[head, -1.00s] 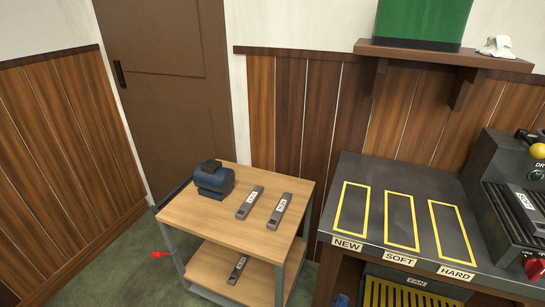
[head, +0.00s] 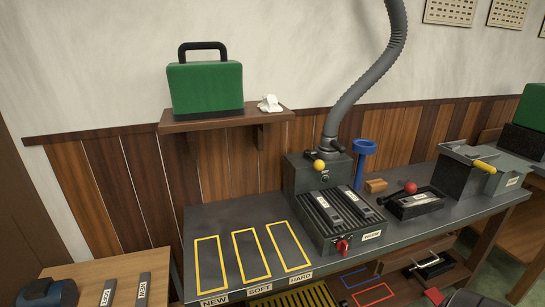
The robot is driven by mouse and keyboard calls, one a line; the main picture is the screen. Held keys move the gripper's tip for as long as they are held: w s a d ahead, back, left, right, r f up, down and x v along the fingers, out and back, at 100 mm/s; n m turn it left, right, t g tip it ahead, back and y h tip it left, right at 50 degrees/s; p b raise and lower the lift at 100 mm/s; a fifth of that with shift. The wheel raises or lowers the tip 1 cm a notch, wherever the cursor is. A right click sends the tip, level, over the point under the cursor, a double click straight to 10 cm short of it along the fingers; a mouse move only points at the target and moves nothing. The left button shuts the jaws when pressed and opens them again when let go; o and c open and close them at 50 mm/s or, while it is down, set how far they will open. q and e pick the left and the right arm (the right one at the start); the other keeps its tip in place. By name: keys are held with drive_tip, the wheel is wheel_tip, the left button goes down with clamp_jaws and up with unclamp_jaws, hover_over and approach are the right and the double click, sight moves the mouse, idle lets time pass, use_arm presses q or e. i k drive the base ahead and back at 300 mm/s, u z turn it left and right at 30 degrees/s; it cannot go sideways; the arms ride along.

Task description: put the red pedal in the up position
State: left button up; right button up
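No red pedal can be picked out with certainty in the current head view. A small red part (head: 434,296) shows low down at the bottom edge, near a dark metal device (head: 430,266) under the bench; I cannot tell if it is a pedal or its position. The wooden cart (head: 80,268) shows only its top at the lower left; its lower side, where a red piece showed earlier, is out of frame. Neither of my grippers is in view.
The dark bench (head: 205,215) has yellow outlined areas and a ribbed unit with a red knob (head: 342,246). Further right are a red-ball lever (head: 410,187) and a grey box with a yellow handle (head: 485,166). A green case (head: 205,88) sits on the wall shelf.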

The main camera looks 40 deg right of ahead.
sight(434, 294)
drive_tip(key=z, duration=3.75)
drive_tip(key=i, duration=1.3)
drive_tip(key=u, duration=2.55)
